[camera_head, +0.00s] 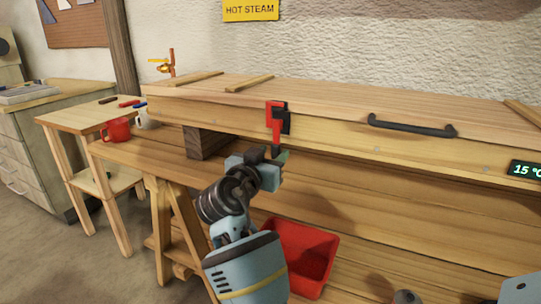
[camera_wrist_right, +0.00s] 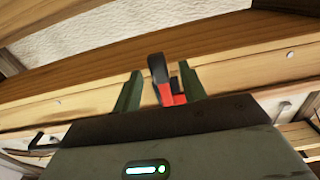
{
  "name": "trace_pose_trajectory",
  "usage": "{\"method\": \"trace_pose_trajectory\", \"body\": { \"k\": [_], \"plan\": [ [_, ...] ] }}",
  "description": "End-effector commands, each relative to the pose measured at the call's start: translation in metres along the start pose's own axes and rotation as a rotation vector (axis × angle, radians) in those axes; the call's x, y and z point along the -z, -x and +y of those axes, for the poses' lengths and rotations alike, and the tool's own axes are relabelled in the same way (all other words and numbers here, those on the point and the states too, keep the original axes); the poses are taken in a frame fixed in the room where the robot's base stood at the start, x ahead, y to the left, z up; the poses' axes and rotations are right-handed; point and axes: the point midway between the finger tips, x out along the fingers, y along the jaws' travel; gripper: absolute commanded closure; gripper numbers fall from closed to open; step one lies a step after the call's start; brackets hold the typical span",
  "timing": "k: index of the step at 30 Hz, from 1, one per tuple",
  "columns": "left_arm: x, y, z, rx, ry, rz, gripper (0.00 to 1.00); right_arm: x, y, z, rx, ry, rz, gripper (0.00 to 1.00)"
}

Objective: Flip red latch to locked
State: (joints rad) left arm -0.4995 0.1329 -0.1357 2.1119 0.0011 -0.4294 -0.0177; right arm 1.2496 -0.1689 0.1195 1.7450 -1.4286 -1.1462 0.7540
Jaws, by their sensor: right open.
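The red latch (camera_head: 270,108) sits on the front face of a long wooden box (camera_head: 330,130), with a black part beside it. My right gripper (camera_head: 281,154) is just below the latch in the head view, open. In the right wrist view, the open fingers of the right gripper (camera_wrist_right: 160,88) stand either side of the red and black latch (camera_wrist_right: 167,92), with gaps to both fingers. The fingers partly hide the latch's lower end in the head view. My left gripper is not in view.
A black handle (camera_head: 412,126) is on the box front right of the latch. A display reading 15 °C (camera_head: 526,170) is at the right edge. A red bin (camera_head: 318,250) is below. A yellow valve (camera_head: 168,66) is behind the box.

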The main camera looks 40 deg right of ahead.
Motion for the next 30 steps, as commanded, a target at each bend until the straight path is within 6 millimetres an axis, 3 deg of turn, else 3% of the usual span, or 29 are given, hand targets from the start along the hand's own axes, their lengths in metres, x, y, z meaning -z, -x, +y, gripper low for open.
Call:
{"method": "trace_pose_trajectory", "body": {
  "k": [5,18,30],
  "plan": [
    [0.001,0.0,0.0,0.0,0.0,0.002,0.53,-0.001,0.011,-0.001,0.002,0.002,-0.001,0.58],
    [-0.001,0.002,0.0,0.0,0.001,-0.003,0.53,0.0,0.072,-0.001,0.002,0.0,0.0,0.58],
    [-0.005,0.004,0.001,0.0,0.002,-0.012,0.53,0.0,0.078,0.0,0.0,-0.001,0.0,0.58]
  ]
}}
